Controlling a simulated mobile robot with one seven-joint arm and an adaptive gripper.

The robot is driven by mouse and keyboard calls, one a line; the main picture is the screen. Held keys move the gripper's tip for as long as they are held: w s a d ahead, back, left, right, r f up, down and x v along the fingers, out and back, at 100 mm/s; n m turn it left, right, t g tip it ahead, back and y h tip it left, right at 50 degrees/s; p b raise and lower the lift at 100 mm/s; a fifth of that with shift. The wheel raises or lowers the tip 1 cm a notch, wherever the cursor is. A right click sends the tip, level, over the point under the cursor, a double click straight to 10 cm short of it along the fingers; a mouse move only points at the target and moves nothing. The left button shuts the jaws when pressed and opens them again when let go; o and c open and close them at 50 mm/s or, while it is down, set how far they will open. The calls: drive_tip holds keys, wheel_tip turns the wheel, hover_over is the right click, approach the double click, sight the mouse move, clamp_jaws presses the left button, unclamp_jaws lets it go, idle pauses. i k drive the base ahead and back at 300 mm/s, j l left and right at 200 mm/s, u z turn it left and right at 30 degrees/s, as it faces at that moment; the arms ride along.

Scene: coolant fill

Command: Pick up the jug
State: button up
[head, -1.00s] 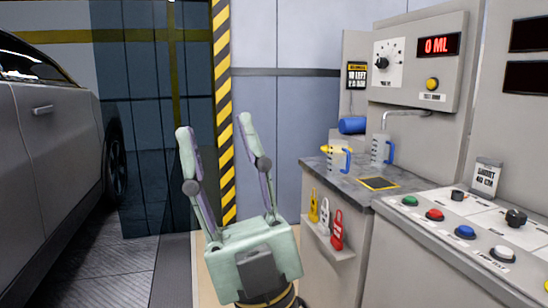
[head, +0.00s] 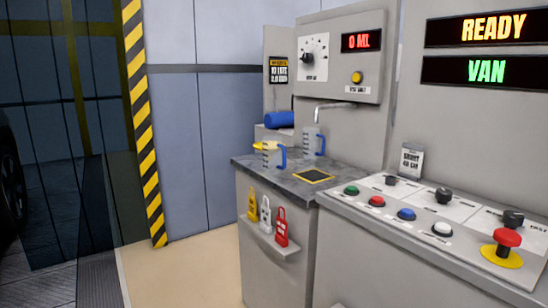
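One jug (head: 313,143) is at the back, below the metal spout (head: 330,107). The other jug (head: 269,157) is nearer the left edge, with something yellow at its top. I cannot tell which of them the task means. My gripper is not in view.
A yellow-bordered dark square (head: 314,176) lies on the counter's front part. A button console (head: 440,225) with a red mushroom button (head: 506,238) juts out at right. Floor (head: 180,275) at left is clear.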

sight(274, 153)
drive_tip(key=i+j+z, duration=0.2)
drive_tip(key=i, duration=0.25)
drive_tip(key=i+j+z, duration=0.2)
drive_tip(key=i, duration=0.3)
drive_tip(key=i+j+z, duration=0.2)
drive_tip(key=i, duration=0.25)
